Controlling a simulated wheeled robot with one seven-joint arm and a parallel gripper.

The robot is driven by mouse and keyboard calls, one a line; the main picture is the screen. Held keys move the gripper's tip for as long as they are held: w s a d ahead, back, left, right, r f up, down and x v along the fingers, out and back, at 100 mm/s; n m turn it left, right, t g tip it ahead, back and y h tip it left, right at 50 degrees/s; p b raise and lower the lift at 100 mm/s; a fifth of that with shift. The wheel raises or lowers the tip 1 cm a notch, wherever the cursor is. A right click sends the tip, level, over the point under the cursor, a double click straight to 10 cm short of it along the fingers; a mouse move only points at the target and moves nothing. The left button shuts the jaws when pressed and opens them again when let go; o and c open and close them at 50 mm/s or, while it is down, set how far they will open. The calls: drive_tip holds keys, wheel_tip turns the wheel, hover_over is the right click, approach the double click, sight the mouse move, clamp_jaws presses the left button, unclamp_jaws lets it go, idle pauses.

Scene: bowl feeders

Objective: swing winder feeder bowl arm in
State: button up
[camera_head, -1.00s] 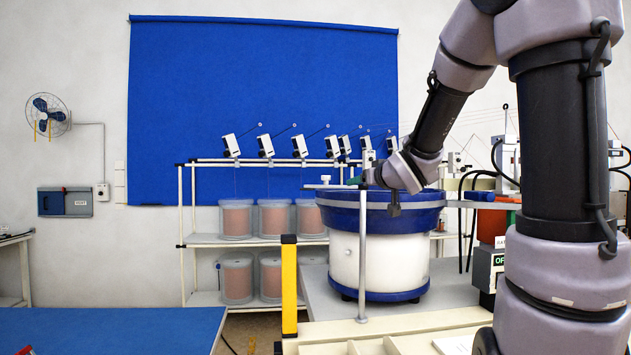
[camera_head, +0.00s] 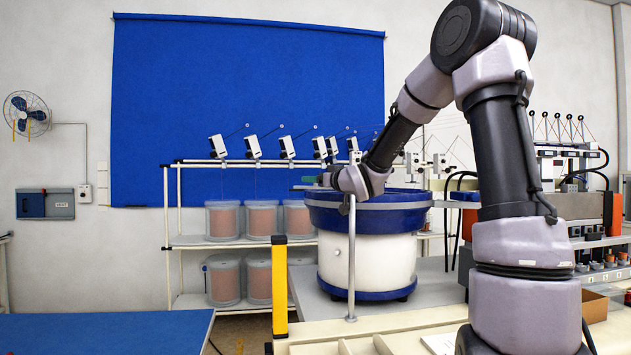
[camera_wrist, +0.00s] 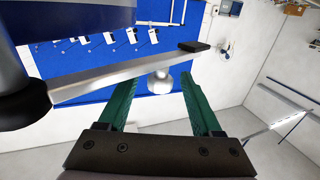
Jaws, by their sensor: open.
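The bowl feeder (camera_head: 368,262) is a blue-rimmed white drum on a bench in the head view; its blue side shows at upper left in the wrist view (camera_wrist: 75,15). A thin silver post (camera_head: 351,262) stands in front of it. In the wrist view, the swing arm (camera_wrist: 120,77) is a flat silver bar from a dark hub at left to a black end (camera_wrist: 194,46). A rounded silver knob (camera_wrist: 159,82) shows by the bar, between my green fingertips in the picture. My gripper (camera_wrist: 158,78) is open; contact cannot be told. In the head view, my gripper (camera_head: 306,184) is small and partly hidden.
A shelf rack (camera_head: 240,241) with several copper-coloured spools stands behind. A yellow post (camera_head: 280,285) rises left of the bowl. A blue-topped table (camera_head: 100,332) is at lower left. Machinery (camera_head: 570,200) stands at right behind my arm.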

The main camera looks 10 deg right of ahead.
drive_tip(key=shift+w+a, duration=0.15)
drive_tip(key=shift+w, duration=0.2)
clamp_jaws()
idle(1.2)
